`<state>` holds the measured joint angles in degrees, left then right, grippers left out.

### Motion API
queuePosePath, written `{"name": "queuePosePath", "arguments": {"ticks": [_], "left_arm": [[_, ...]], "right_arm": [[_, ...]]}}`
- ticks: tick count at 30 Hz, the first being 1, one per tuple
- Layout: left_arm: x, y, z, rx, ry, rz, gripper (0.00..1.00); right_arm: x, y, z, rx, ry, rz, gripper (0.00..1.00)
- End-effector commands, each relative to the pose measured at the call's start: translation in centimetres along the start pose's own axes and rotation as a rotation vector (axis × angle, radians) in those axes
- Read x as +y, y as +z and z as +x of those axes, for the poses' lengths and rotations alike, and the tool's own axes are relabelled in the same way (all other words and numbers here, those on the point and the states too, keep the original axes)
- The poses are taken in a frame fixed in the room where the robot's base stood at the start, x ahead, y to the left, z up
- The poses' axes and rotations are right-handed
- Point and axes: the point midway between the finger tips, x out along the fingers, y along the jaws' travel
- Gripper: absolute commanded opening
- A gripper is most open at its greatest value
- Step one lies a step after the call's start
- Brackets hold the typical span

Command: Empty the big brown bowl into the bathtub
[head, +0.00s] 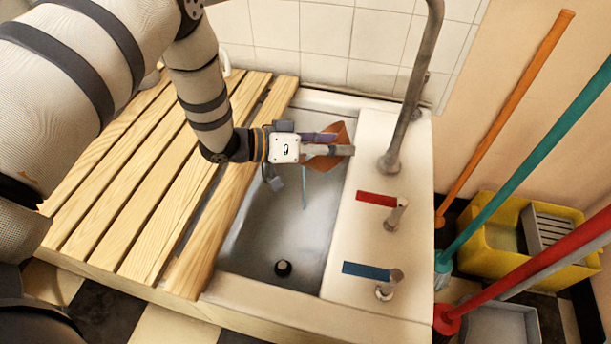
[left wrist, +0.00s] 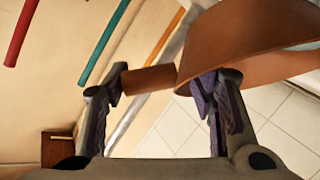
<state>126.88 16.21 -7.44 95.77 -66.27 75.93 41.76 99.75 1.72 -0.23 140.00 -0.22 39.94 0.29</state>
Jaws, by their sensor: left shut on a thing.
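The brown bowl (head: 338,133) is in my left gripper (head: 335,150), above the far end of the grey bathtub basin (head: 290,235). The bowl looks tilted, and the gripper partly hides it. In the left wrist view the bowl (left wrist: 250,40) fills the upper right, with a short round brown piece (left wrist: 148,78) between the fingers of my left gripper (left wrist: 160,85). The bowl's inside is hidden. A thin teal strip (head: 305,187) shows just below the gripper over the basin; I cannot tell what it is. My right gripper is not in view.
A wooden slatted board (head: 130,200) lies left of the basin. A tall grey tap pipe (head: 405,110) and red (head: 376,199) and blue (head: 366,271) marked taps stand on the right ledge. Coloured poles lean at right by a yellow bucket (head: 500,230). A dark drain (head: 283,268) shows.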

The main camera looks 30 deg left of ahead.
Motion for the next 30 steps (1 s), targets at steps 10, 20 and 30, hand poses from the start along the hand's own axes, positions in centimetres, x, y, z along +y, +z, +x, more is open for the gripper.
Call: {"name": "queuePosePath", "arguments": {"ticks": [10,20,30], "left_arm": [[-0.03,-0.21,-0.19,0.011,0.011,-0.012,0.00],[-0.06,-0.38,-0.38,0.019,0.022,-0.025,0.00],[-0.09,-0.60,-0.58,0.031,0.035,-0.038,0.00]], "right_arm": [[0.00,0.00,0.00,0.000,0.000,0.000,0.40],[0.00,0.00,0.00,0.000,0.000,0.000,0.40],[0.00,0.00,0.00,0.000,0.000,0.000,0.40]]}}
